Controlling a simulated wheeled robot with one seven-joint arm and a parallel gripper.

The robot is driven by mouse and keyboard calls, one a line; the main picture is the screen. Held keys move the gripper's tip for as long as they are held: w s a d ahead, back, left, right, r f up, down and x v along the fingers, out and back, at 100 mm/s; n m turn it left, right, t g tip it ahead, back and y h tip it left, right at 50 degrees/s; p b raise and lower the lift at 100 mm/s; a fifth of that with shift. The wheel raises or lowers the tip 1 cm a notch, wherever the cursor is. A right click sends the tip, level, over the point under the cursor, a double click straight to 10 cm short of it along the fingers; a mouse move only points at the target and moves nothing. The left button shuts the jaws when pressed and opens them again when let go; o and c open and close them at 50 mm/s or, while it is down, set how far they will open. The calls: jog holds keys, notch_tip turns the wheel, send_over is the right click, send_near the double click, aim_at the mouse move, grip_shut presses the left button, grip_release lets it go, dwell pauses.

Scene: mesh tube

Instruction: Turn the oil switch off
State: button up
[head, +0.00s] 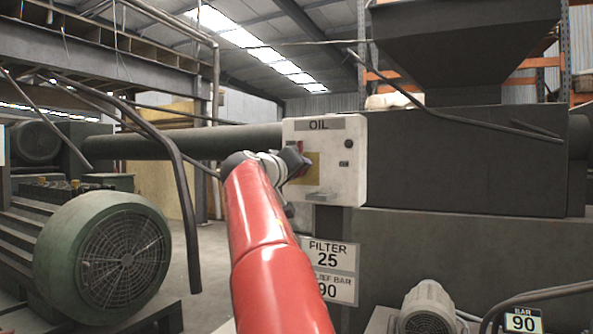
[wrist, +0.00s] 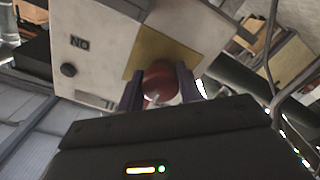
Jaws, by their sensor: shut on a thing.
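The white oil box (head: 345,175), labelled OIL, hangs on the machine in the middle of the head view. Its yellow plate (wrist: 150,50) shows in the wrist view, where the box appears turned over. A round red switch knob (wrist: 158,80) stands out from that plate. My gripper (wrist: 159,88) has one dark finger on each side of the knob and is shut on it. In the head view my gripper (head: 297,163) is in front of the box's left half and hides the knob. The knob's turn angle is hard to tell.
A small black button (wrist: 68,70) sits on the box face near lettering. A ledge (head: 318,196) juts from the box's lower front. A dark pipe (head: 185,143) runs left of the box. A green motor (head: 110,255) stands at left, and a FILTER sign (head: 328,256) hangs below.

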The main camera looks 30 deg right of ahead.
jog(key=shift+r, duration=0.1)
jog(key=o, duration=1)
jog(key=shift+a, duration=0.1)
jog(key=shift+s+a, duration=0.25)
jog(key=shift+a, duration=0.05)
jog(key=b+v, duration=0.2)
jog(key=v, duration=0.5)
